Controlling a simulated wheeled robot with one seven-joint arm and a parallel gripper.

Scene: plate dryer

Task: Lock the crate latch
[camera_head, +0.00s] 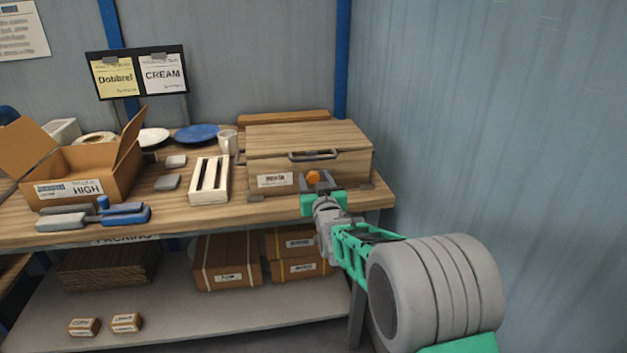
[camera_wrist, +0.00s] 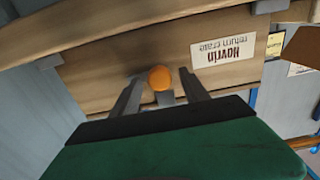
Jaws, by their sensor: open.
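A wooden crate (camera_head: 350,165) with a closed lid stands at the right end of the table. A grey handle (camera_head: 314,156) is on its upper front. An orange round latch knob (camera_head: 313,177) sits on the front face below the handle. In the wrist view the knob (camera_wrist: 160,78) shows between my gripper's fingers, near their tips, on a small grey mount. My gripper (camera_head: 318,187) is open in front of the crate, with one finger on each side of the knob (camera_wrist: 162,95). I cannot tell whether the fingers touch it.
A white slotted rack (camera_head: 209,181) stands left of the crate, with a cup (camera_head: 227,141) behind. An open cardboard box (camera_head: 75,170) and blue-grey tools (camera_head: 95,215) are further left. A wall (camera_head: 500,130) rises on the right.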

